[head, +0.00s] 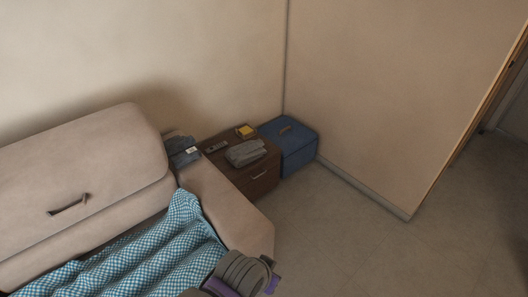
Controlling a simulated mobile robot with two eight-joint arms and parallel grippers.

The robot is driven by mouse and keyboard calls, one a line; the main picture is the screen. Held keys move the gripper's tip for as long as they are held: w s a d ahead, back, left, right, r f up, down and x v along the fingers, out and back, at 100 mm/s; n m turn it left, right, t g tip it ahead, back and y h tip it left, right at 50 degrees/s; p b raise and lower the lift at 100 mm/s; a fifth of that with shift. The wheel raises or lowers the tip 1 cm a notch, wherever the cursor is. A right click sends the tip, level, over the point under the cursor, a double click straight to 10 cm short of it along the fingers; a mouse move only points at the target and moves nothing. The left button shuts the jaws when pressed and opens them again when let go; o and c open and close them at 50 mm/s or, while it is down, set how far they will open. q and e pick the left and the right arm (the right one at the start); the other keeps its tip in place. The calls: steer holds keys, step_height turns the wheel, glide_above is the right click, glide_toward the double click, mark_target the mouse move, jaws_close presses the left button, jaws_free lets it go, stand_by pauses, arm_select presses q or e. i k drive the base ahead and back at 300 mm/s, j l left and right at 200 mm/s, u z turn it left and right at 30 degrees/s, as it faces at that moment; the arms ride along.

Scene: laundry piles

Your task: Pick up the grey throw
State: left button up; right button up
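A grey folded cloth (247,152), which looks like the grey throw, lies on top of a small brown cabinet (262,178) in the corner, beyond the sofa's arm. It lies flat in a soft bundle near the cabinet's front edge, with nothing on it. Part of one of my arms shows at the bottom edge, in front of the sofa. Neither of my grippers' fingers can be seen, and nothing of mine touches the cloth.
A beige sofa (112,150) with a blue-white checked blanket (165,262) fills the left. Folded blue-grey denim (181,150) lies behind its arm. A dark remote (217,147) and yellow item (245,131) share the cabinet. A blue box (298,152) stands beside it. Floor (345,235) at right is clear.

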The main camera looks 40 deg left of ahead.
mark_target(239, 156)
steer(key=i+l, duration=0.2)
steer(key=i, duration=0.25)
steer(key=i+l, duration=0.2)
steer(key=i, duration=0.25)
steer(key=i+l, duration=0.2)
steer(key=i, duration=0.25)
steer(key=i+j+u, duration=0.1)
steer(key=i+u, duration=0.25)
steer(key=u, duration=0.15)
steer(key=i+u, duration=0.45)
steer(key=i+l+u, duration=0.15)
steer(key=u, duration=0.35)
steer(key=i+u, duration=0.2)
steer(key=u, duration=0.2)
steer(key=i+u, duration=0.15)
steer(key=u, duration=0.25)
steer(key=i+u, duration=0.2)
steer(key=u, duration=0.2)
steer(key=i+l+u, duration=0.15)
steer(key=u, duration=0.25)
steer(key=i+l+u, duration=0.25)
steer(key=i+u, duration=0.1)
steer(key=u, duration=0.15)
